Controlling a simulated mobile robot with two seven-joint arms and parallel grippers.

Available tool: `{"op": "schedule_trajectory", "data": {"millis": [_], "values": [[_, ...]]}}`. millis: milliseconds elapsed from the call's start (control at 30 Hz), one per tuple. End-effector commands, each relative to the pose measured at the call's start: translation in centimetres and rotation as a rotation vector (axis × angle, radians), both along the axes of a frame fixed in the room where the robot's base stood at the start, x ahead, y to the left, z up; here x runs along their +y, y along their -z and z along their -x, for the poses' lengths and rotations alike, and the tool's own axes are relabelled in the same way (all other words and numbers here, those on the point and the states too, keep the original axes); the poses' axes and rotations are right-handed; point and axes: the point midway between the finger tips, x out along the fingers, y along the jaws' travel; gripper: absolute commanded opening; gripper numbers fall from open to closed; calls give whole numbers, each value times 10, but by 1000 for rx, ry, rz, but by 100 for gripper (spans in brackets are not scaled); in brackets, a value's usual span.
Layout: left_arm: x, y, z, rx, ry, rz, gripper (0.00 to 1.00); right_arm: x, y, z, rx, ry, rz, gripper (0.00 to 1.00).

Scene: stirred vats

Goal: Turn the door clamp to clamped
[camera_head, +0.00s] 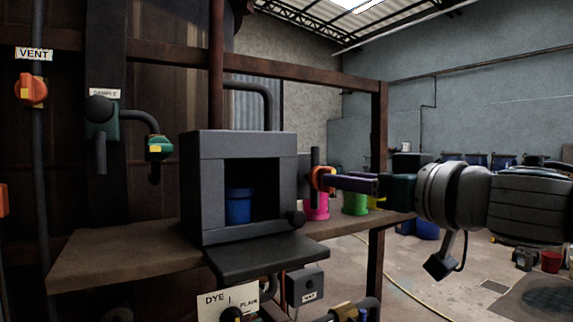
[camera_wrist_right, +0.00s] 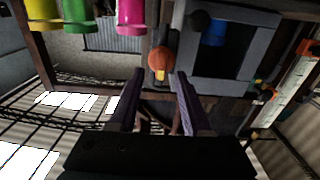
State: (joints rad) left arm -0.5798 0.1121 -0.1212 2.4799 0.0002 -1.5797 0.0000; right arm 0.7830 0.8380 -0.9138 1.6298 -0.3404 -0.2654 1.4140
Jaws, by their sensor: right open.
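The orange handle (camera_head: 323,178) with a yellow mark stands beside the right wall of a grey box (camera_head: 205,190); I take it as the door clamp, though no label on it can be read. The same handle shows in the wrist view (camera_wrist_right: 159,60). My right gripper (camera_head: 328,181) comes in from the right with purple fingers open. In the wrist view its fingertips (camera_wrist_right: 158,75) lie either side of the handle; contact cannot be told. A dark flap (camera_head: 265,257) lies flat before the box's open front. My left gripper is not in view.
A blue container (camera_head: 238,207) is inside the box. A black knob (camera_head: 295,218) sits at its lower right corner. Pink (camera_head: 316,210) and green (camera_head: 355,203) containers stand behind my right gripper. A brown shelf (camera_head: 110,250) carries the box. A rusty post (camera_head: 379,125) rises close by.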

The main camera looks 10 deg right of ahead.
Motion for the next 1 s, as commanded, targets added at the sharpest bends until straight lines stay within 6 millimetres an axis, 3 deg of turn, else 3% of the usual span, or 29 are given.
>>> {"op": "schedule_trajectory", "data": {"millis": [300,667,1000], "values": [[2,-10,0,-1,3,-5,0,10,0,-26,0,1,0,49],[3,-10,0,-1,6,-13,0,11,1,-29,0,0,1,48],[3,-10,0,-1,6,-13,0,11,1,-29,1,0,1,9]]}}
